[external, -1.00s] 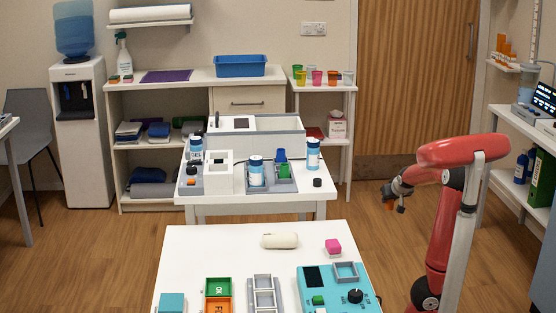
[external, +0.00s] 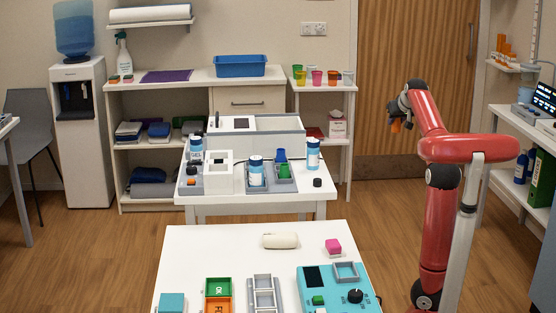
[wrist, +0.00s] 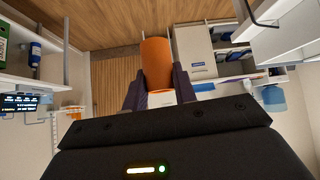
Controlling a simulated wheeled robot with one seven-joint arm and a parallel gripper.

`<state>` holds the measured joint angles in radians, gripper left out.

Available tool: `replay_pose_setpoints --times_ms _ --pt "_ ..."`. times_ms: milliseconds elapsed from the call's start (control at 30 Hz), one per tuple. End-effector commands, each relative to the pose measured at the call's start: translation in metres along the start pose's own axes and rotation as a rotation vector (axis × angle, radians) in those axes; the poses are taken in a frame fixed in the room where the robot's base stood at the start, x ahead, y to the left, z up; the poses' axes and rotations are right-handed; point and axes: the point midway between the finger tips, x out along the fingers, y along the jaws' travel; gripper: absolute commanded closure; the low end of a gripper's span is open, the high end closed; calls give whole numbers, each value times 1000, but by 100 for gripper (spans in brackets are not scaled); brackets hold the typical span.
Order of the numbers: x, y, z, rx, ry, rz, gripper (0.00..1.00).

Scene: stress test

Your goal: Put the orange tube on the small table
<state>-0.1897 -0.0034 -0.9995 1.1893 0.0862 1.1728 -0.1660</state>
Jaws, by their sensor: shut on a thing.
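My gripper (external: 396,116) is shut on an orange tube (external: 396,126), raised in the air at the right, in front of the wooden door in the external view. In the wrist view the orange tube (wrist: 156,62) sits between the two dark fingers of my gripper (wrist: 158,90), its free end reaching past them. I cannot tell for certain which table is the small one. A narrow white stand (external: 345,112) with coloured cups is at the back, left of my gripper. A white table (external: 325,205) with devices is in the middle. The tube touches neither.
Coloured cups (external: 316,77) crowd the stand's top. The floor around the middle table is clear.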

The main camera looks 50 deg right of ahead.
Motion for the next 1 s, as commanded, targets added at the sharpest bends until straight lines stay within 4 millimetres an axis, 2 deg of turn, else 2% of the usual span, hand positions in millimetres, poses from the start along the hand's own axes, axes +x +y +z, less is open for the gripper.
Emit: replay_pose_setpoints --times_ms 200,467,567,667,900,1000 --pt "-20 2 -21 1 2 7 98" --pt "-16 -64 -32 -50 3 -51 98" --pt "-14 -98 -36 -75 4 -76 98" --pt "-15 -141 -39 -105 6 -108 98" --pt "-25 -260 -33 -191 10 -199 98" --pt "-33 -303 -26 -221 13 -233 98"
